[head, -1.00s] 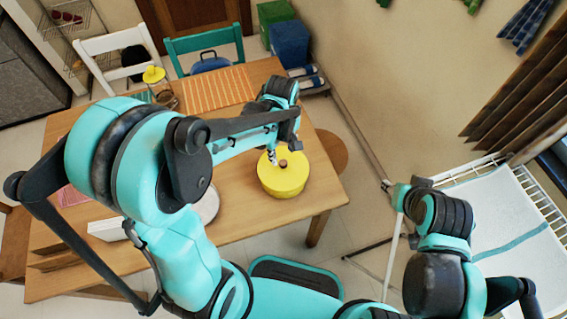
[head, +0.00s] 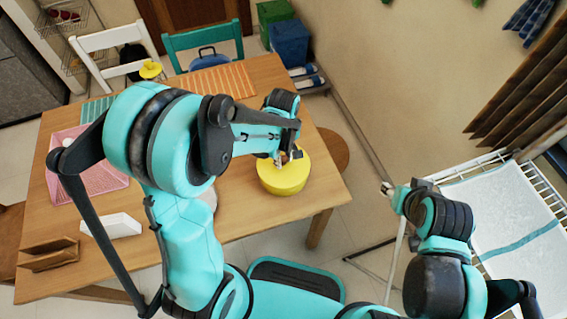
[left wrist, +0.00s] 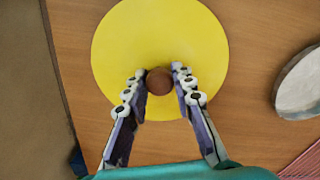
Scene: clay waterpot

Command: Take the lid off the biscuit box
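The round yellow biscuit box (head: 284,178) stands on the wooden table near its right edge, with its lid on. In the left wrist view its flat yellow lid (left wrist: 160,30) has a round brown knob (left wrist: 159,81) in the middle. My left gripper (head: 283,157) is over the lid. In the left wrist view its two fingers (left wrist: 158,71) stand apart on either side of the knob, with narrow gaps seeming to show. My right gripper (head: 388,188) is small in the head view, away from the table beside the white rack; its opening is unclear.
On the wooden table (head: 245,215) are an orange striped mat (head: 217,82), a pink tray (head: 85,165), a white box (head: 112,225) and a wooden holder (head: 48,254). A round dish (left wrist: 300,85) lies near the biscuit box. A stool (head: 333,150) is at the right.

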